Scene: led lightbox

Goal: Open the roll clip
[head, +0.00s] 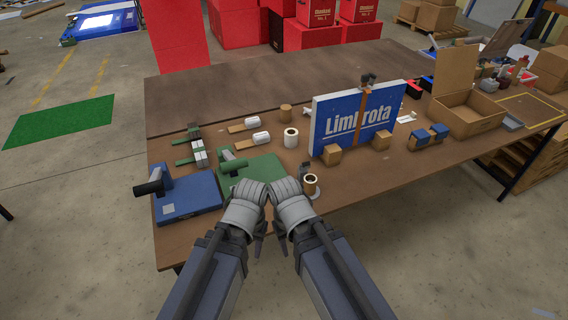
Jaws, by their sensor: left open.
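I cannot tell for sure which thing is the roll clip. A small upright roll with a pale rim and dark core (311,182) stands on the table near its front edge, with a dark piece beside it. A dark grey clip-like piece (368,80) sits on top of the blue Limbrota sign (345,121), above an orange-brown strap. My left gripper (252,194) is open, low over the front of the green device. My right gripper (290,194) is close beside it, left of the small roll; its jaws are not clear.
A green device (250,170) and a blue device with a black handle (187,194) lie at the table's left front. Brown blocks (333,154) stand before the sign. An open carton (468,112) is at the right. The front-right table area is bare.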

